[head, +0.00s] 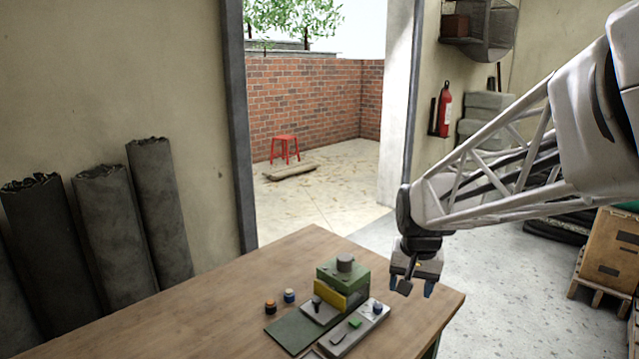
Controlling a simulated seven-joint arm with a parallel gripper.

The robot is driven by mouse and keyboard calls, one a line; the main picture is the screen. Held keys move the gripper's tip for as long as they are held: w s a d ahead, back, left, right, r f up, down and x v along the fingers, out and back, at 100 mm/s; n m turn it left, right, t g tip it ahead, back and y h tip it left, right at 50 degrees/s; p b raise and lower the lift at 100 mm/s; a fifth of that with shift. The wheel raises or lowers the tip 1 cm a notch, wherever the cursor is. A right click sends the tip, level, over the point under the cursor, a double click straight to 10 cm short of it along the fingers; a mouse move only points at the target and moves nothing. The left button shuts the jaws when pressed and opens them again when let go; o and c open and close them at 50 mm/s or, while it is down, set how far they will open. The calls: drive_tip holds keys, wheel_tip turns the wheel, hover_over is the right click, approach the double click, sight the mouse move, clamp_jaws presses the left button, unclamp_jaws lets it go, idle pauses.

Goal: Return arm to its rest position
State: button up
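My gripper (411,287) hangs from my arm at the right of the head view, pointing down near the table's right end. Its two blue-grey fingertips stand apart, and I see nothing held between them. A small dark part shows in front of the fingers. The wooden table (210,300) lies below and to the left. On it, just left of my gripper, stands a green and yellow block device (350,278) with a grey knob on top. My gripper is apart from it.
An orange-black small item (270,306) and a blue-black one (289,296) stand beside the device. A grey panel (338,338) with a green piece lies in front. Dark sheet rolls (110,225) lean on the left wall. A wooden crate (610,250) stands at right.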

drive_tip(key=s+r+n+t, duration=0.1)
drive_tip(key=s+r+n, duration=0.1)
drive_tip(key=s, duration=2.1)
drive_tip(key=shift+s+r+n, duration=0.15)
drive_tip(key=shift+s+n, duration=0.05)
drive_tip(key=shift+n, duration=0.4)
